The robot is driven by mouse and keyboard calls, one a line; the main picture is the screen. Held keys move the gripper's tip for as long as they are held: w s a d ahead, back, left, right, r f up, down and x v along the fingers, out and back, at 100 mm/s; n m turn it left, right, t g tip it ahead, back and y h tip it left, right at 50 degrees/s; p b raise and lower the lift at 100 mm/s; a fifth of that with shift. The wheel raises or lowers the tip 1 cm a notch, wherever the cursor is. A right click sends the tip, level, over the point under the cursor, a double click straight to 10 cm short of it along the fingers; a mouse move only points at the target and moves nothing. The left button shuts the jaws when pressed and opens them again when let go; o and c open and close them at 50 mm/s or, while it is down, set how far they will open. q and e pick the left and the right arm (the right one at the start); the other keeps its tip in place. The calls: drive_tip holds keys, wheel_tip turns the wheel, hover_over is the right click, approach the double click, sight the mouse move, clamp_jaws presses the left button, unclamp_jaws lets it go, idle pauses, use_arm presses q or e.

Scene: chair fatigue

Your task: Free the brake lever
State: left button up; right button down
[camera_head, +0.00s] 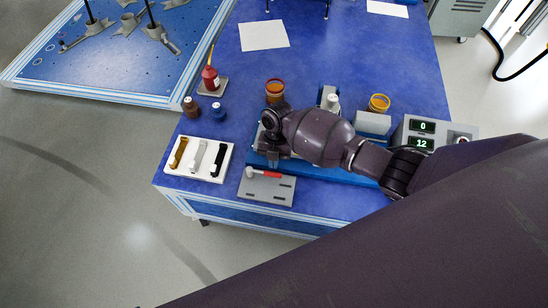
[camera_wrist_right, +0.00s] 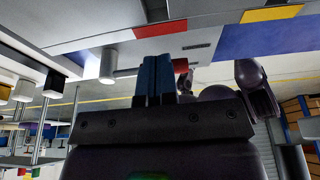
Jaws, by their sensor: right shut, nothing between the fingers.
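No part can be made out for certain as the brake lever. My right gripper (camera_head: 272,157) is over the left end of a blue fixture base (camera_head: 342,172) on the table, with its fingers pointing down. In the right wrist view its blue fingers (camera_wrist_right: 155,78) are together with nothing between them. The hand and forearm hide much of the fixture. My left gripper is not in view.
A white tray (camera_head: 225,173) with gold, silver and black pieces lies left on the blue table (camera_head: 345,42). A red bottle (camera_head: 210,80), small jars, amber cups (camera_head: 379,103) and a display box (camera_head: 410,126) reading 0 and 12 stand around. The far table middle is clear.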

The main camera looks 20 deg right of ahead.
drive_tip(key=shift+s+m, duration=0.25)
drive_tip(key=shift+m, duration=0.15)
